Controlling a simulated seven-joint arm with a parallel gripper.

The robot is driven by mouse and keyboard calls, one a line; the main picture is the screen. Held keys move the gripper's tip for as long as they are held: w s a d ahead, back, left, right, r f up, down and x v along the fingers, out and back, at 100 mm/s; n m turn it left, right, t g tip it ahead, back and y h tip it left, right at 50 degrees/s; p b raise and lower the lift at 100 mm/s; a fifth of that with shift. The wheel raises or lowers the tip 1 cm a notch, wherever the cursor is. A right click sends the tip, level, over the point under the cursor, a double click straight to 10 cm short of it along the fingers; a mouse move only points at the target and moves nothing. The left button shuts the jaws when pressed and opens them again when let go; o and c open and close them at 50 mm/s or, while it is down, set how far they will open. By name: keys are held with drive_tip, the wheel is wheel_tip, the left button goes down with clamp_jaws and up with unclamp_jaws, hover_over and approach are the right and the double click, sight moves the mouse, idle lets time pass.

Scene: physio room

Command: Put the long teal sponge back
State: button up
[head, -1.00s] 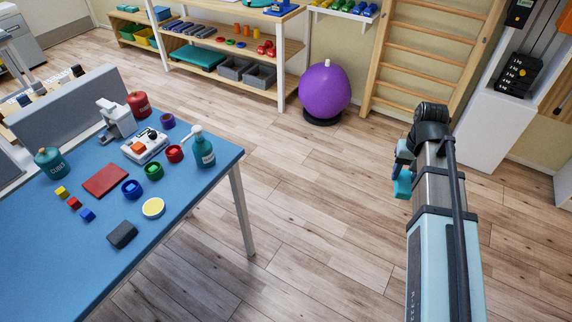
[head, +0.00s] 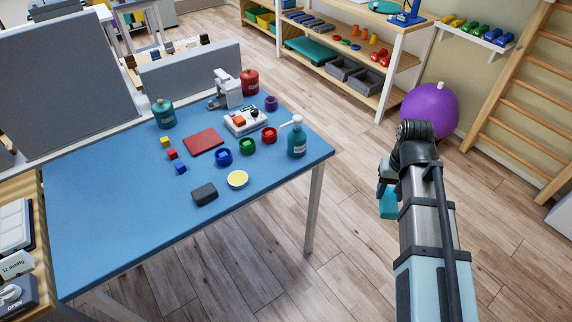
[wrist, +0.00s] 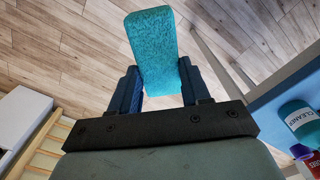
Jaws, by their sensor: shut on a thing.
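The long teal sponge (wrist: 154,52) is held between the two fingers of my gripper (wrist: 161,84) in the wrist view, sticking out past the fingertips. In the head view my gripper (head: 386,190) is right of the blue table, over open floor, and part of the teal sponge (head: 389,205) shows below it. My own arm hides the rest of the grip there.
The blue table (head: 110,210) carries a teal pump bottle (head: 297,142) near its right corner, a dark grey block (head: 204,194), a round yellow-topped item (head: 237,179), coloured rings and small cubes. A purple ball (head: 430,108) and wooden shelves (head: 350,50) stand behind.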

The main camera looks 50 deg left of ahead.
drive_tip(key=s+a+n, duration=0.4)
drive_tip(key=s+a, duration=0.4)
drive_tip(key=s, duration=0.4)
drive_tip(key=s+a+n, duration=0.3)
drive_tip(key=s+a, duration=0.6)
drive_tip(key=s, duration=0.4)
drive_tip(key=w+a+n, duration=0.2)
drive_tip(key=a+n, duration=0.1)
drive_tip(key=a, duration=0.2)
drive_tip(key=w+a+n, duration=0.3)
drive_tip(key=a+n, duration=0.1)
drive_tip(key=a, duration=0.2)
drive_tip(key=w+a+n, duration=0.2)
drive_tip(key=a+n, duration=0.2)
drive_tip(key=a, duration=0.2)
drive_tip(key=shift+w+a, duration=0.25)
drive_tip(key=shift+f, duration=1.8)
drive_tip(key=shift+f, duration=0.1)
drive_tip(key=o, duration=1)
